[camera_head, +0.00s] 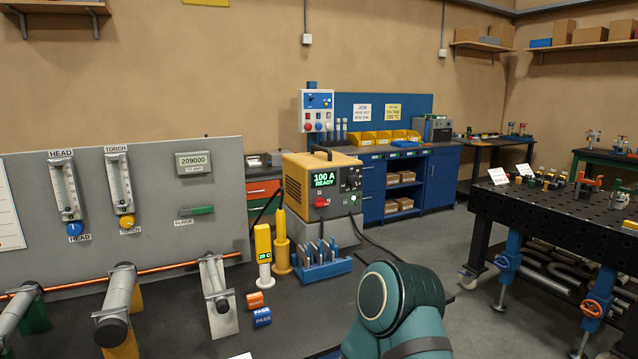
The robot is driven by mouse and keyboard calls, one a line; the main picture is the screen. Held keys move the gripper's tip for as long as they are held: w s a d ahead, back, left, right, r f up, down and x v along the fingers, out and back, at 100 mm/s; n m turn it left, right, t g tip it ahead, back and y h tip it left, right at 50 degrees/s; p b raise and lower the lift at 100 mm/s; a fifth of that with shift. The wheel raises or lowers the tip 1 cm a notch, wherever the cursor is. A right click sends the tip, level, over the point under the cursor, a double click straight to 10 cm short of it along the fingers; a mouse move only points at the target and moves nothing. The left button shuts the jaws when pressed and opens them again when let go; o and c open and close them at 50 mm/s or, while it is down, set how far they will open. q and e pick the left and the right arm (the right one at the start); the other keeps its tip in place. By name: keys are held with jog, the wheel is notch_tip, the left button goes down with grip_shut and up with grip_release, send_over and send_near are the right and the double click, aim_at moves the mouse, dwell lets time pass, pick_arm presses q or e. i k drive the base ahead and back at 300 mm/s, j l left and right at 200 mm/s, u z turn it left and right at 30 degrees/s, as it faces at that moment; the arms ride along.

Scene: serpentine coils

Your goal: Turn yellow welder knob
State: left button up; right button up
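A red knob (321,201) sits below the display, and small dark controls (352,181) sit at the panel's right. The welder's front is unobstructed. Neither gripper is in view. One teal link of my arm (400,305) shows at the bottom, in front of the bench; I cannot tell which arm it belongs to.
A blue rack (323,271) of tools, a yellow-and-white meter (263,257) and a yellow cylinder (281,252) stand before the welder. A grey panel with a blue HEAD knob (75,230) and yellow TORCH knob (127,221) stands left. A perforated table (545,208) is at right.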

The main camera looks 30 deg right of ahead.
aim_at(354, 181)
jog(key=l+u, duration=0.15)
jog(key=l, duration=0.35)
jog(key=l+u, duration=0.15)
jog(key=l, duration=0.3)
jog(key=k+l+u, duration=0.2)
jog(key=l, duration=0.25)
jog(key=l+u, duration=0.15)
jog(key=l, duration=0.35)
jog(key=k+l+u, duration=0.15)
jog(key=l, duration=0.3)
